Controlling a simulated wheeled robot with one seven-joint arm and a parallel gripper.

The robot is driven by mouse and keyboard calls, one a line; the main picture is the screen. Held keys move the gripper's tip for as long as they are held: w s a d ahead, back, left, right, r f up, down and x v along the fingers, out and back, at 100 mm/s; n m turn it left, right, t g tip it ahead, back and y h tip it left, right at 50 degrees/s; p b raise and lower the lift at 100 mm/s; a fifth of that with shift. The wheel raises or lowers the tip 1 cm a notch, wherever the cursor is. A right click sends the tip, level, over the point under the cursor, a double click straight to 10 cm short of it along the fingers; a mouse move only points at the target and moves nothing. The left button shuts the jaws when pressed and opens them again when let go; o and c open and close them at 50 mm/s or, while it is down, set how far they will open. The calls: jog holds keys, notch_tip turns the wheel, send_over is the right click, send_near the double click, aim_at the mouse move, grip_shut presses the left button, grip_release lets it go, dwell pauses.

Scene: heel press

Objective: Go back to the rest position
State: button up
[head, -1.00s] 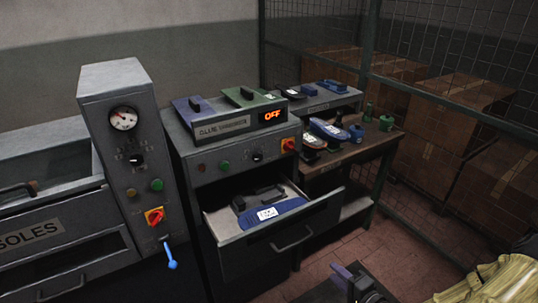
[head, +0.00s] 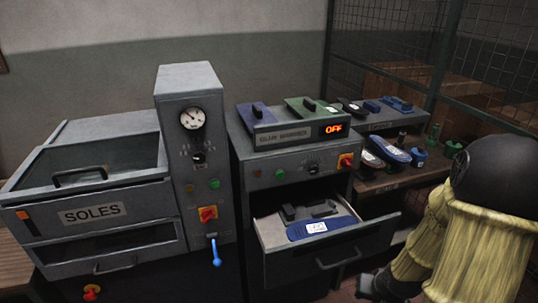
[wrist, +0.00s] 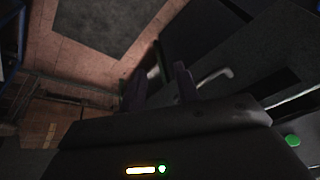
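My gripper (wrist: 158,80) shows in the wrist view with its two dark fingers apart and nothing visible between them. In the head view my yellow-sleeved arm reaches down at the right. The gripper's end is small and dark at the bottom, right of the open drawer (head: 335,246) and apart from it. The drawer belongs to the glue warmer (head: 283,135), whose display reads OFF. A blue sole piece (head: 322,229) with a white label lies in the drawer beside a dark handled block (head: 300,212).
The soles press (head: 100,190) stands at the left, with a gauge column (head: 190,120) and a blue lever (head: 215,252). A side table (head: 400,180) with shoes and bottles stands behind my arm. Wire mesh and cardboard boxes (head: 400,92) are at the back right.

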jog(key=s+a+r+n+g, duration=0.1)
jog(key=s+a+r+n, duration=0.2)
jog(key=a+r, duration=0.7)
jog(key=shift+s+a+r+g, duration=0.3)
jog(key=shift+s+r, duration=0.05)
jog(key=shift+s, duration=0.4)
